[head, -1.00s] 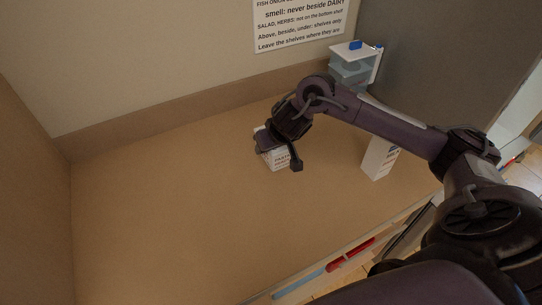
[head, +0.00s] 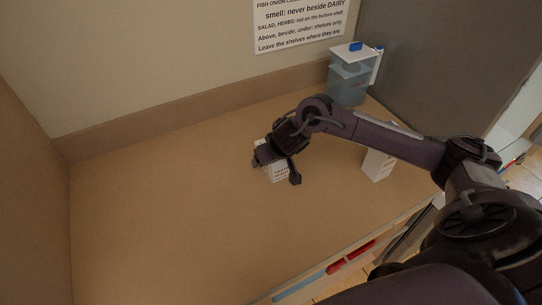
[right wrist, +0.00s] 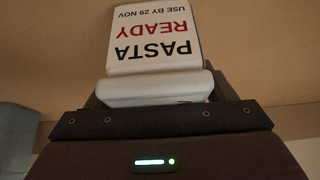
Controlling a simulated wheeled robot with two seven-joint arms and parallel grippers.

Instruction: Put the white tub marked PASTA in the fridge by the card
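The white tub marked PASTA (head: 279,174) is at the middle of the brown counter in the head view. My right gripper (head: 277,170) has a finger on each side of it and appears shut on it. In the right wrist view the tub (right wrist: 156,45) fills the span between the dark fingers, its label upside down: PASTA, READY, USE BY 29 NOV. I cannot tell whether its base touches the counter. The card (head: 300,22) on the back wall is cut off at the top; it reads "smell: never beside DAIRY" and "SALAD, HERBS: not on the bottom shelf". No fridge interior shows. My left gripper is out of view.
A white carton (head: 377,166) stands to the right, partly behind my right arm. A clear bluish jug (head: 350,78) with a white lid stands at the back, beside a grey panel (head: 440,60). The counter's left half (head: 150,210) is clear. Red and blue strips line its front edge.

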